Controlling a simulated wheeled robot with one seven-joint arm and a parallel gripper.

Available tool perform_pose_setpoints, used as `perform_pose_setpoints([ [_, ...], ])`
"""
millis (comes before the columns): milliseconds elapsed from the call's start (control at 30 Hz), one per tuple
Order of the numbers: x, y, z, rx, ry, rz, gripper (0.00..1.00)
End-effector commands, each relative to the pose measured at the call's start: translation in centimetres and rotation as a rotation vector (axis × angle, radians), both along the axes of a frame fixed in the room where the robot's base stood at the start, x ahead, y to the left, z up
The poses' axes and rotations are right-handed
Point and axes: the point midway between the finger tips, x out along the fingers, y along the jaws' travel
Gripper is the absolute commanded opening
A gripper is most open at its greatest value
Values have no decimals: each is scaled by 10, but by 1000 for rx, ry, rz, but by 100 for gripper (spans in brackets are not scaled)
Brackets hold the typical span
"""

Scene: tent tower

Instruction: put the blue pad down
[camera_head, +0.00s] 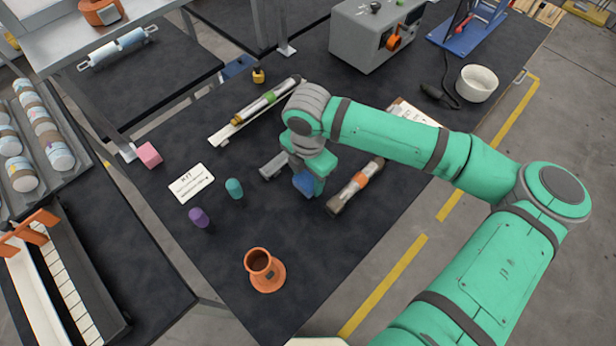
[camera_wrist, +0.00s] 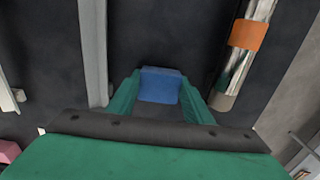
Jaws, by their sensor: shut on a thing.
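The blue pad (camera_wrist: 160,85) is a small blue block between the two green fingertips of my gripper (camera_wrist: 160,98) in the wrist view. My gripper is shut on it. In the head view my gripper (camera_head: 308,186) points down over the dark table (camera_head: 300,240), and part of the blue pad (camera_head: 304,181) shows at its fingers. I cannot tell whether the pad touches the table or hangs a little above it.
A tube with an orange band (camera_head: 345,200) lies close on the right, and a grey piece (camera_head: 273,165) close on the left. A teal peg (camera_head: 234,188), a purple peg (camera_head: 199,217), a white card (camera_head: 191,183), a pink cube (camera_head: 148,154) and an orange cone (camera_head: 264,272) stand or lie further left and in front.

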Motion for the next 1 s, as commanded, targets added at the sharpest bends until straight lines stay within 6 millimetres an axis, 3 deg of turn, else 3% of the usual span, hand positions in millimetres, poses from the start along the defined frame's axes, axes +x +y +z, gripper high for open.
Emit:
perform_pose_setpoints([
  [233, 0, 0, -3, 0, 0, 0, 28],
  [267, 0, 0, -3, -1, -1, 0, 48],
  [333, 0, 0, -3, -1, -1, 0, 65],
  [733, 0, 0, 2, -1, -1, 1, 65],
  [1000, 1, 1, 46, -1, -4, 1, 65],
])
